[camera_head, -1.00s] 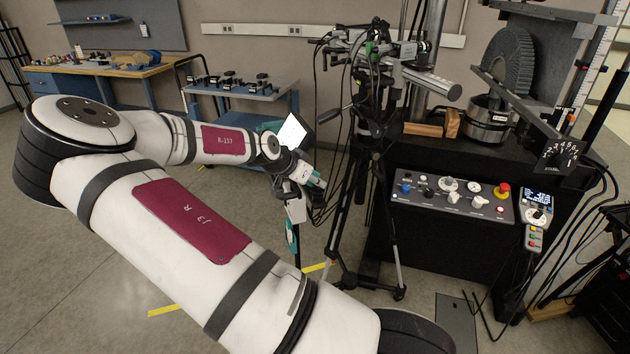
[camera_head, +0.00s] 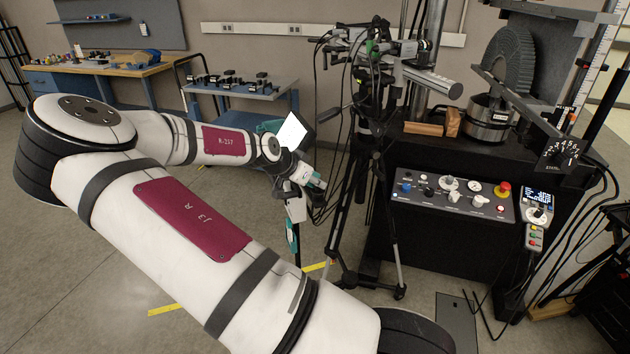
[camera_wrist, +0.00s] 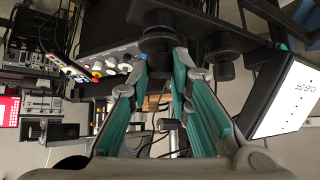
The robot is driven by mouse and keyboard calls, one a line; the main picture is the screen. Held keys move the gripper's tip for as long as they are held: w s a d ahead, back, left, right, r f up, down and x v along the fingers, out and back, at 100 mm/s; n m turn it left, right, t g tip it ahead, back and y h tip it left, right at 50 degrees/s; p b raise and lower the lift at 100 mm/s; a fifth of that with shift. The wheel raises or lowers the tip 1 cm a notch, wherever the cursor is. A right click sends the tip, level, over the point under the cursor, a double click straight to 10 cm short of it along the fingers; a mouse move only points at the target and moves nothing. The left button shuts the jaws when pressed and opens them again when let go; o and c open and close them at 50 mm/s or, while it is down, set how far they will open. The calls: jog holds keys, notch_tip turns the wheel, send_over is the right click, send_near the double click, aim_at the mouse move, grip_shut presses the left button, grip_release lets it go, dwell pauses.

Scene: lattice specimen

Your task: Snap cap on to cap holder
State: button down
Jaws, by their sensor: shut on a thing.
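In the wrist view, my gripper (camera_wrist: 162,55) has its two teal fingers closed in on a black round piece (camera_wrist: 157,32), which looks like the cap. A second black round part (camera_wrist: 222,52) with a short cylinder is just right of the fingertips and looks like the cap holder. A small gap seems to lie between the two; their depth is hard to judge. In the head view, my gripper (camera_head: 293,205) is beside the tripod, below a white-faced panel, and the cap is too small to make out there.
The white-faced panel (camera_head: 292,132) is close to my wrist and also shows at the right of the wrist view (camera_wrist: 285,98). A black tripod (camera_head: 358,200) with cables stands right of my gripper. A control console (camera_head: 455,195) is farther right. A blue cart (camera_head: 240,92) is behind.

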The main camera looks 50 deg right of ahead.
jog(key=shift+f, duration=0.35)
dwell(0.4)
jog(key=c, duration=0.9)
grip_release()
jog(key=shift+p+v, duration=0.35)
jog(key=shift+v, duration=2.2)
jog(key=shift+a, duration=0.1)
jog(key=v, duration=1.2)
